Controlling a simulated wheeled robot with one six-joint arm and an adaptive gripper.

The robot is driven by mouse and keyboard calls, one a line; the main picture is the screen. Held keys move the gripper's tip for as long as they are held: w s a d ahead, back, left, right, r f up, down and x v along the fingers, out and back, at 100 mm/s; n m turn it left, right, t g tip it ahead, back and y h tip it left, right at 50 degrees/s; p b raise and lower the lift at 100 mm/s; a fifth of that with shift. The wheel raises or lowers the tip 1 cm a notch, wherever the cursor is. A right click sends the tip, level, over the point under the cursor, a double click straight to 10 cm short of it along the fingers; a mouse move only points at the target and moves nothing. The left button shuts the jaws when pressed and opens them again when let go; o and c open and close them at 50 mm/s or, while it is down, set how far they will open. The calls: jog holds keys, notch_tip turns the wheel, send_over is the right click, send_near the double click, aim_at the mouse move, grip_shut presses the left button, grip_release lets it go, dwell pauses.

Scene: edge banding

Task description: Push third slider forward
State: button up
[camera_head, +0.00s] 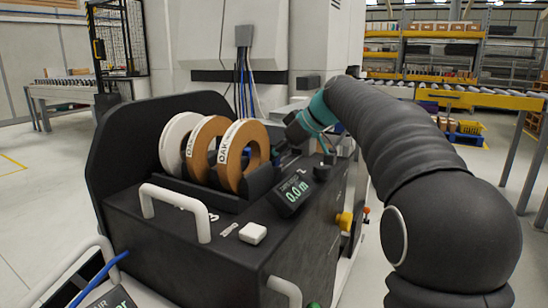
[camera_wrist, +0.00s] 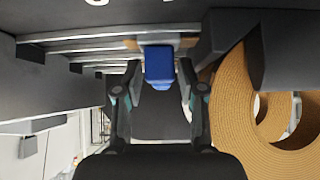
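In the wrist view a blue block (camera_wrist: 159,67), possibly a slider, sits at the ends of several pale parallel rails (camera_wrist: 90,46). I cannot tell whether it is the third slider. My gripper (camera_wrist: 160,74) has its fingers on either side of the block, with visible gaps, so it looks open. In the head view my gripper (camera_head: 280,148) is low behind the edge band rolls, over the far side of the black machine (camera_head: 150,222).
One white and two brown rolls (camera_head: 240,135) stand in a black holder close to my gripper. A brown roll (camera_wrist: 232,95) is just right of my fingers in the wrist view. A display reading 0.0 m (camera_head: 292,193) and a white handle (camera_head: 150,208) are on the machine top.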

aim_at(291, 161)
jog(key=shift+w+a+f, duration=0.15)
jog(key=shift+a+f, duration=0.05)
jog(key=shift+f, duration=0.05)
grip_shut()
jog(key=shift+w+d+r+p, duration=0.1)
jog(key=shift+w+d+p, duration=0.85)
jog(key=shift+w, duration=0.35)
jog(key=shift+w+d+p, duration=0.8)
jog(key=shift+w+p, duration=0.15)
jog(key=shift+w, duration=0.3)
jog(key=shift+w+d+r+p, duration=0.1)
jog(key=shift+w+d+p, duration=0.85)
jog(key=shift+w, duration=0.35)
grip_release()
jog(key=shift+f, duration=0.1)
jog(key=shift+d, duration=0.1)
